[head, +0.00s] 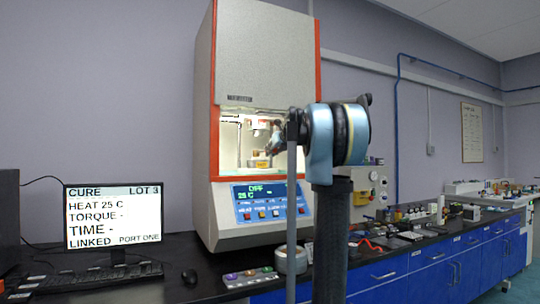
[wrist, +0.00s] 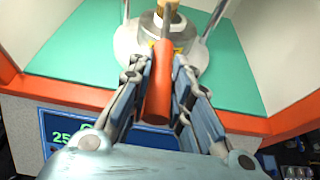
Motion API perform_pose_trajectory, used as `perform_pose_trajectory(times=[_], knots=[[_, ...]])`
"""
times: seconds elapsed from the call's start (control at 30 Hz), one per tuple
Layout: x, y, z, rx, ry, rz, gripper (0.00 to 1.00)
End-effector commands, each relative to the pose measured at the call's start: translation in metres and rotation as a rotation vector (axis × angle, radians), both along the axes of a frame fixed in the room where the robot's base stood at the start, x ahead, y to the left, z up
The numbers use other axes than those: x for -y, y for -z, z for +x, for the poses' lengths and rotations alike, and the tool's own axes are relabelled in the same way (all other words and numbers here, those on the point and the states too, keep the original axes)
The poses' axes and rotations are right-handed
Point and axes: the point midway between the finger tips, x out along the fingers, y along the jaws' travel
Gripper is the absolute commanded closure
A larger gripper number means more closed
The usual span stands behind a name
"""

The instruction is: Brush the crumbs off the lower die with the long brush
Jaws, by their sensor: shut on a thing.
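My gripper (wrist: 161,66) is shut on the orange handle of the long brush (wrist: 158,92) in the wrist view. The brush's thin grey shaft points away, up the picture, over the lower die (wrist: 178,34), a pale round stack with a yellowish band. The bristles and any crumbs cannot be made out, and I cannot tell whether the brush touches the die. In the head view my gripper (head: 275,139) is small, at the right side of the lit chamber, partly hidden by my arm. The lower die (head: 259,163) shows below and left of it.
The rheometer (head: 258,50) has an orange-edged chamber opening with a green floor (wrist: 80,55). Upright posts flank the die. The control panel (head: 262,201) sits below the opening. A monitor (head: 114,216) stands left; a tape roll (head: 291,260) lies on the dark bench.

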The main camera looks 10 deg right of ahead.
Motion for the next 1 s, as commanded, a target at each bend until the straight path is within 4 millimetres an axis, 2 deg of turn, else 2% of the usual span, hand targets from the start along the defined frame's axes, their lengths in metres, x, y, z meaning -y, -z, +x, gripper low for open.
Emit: perform_pose_trajectory(times=[0.3, 0.63, 1.0], knots=[[0.005, 0.001, -0.011, 0.000, 0.000, 0.000, 1.00], [0.015, 0.002, -0.007, 0.000, 0.000, 0.000, 1.00], [0.010, 0.001, 0.007, 0.000, -0.001, 0.000, 1.00]])
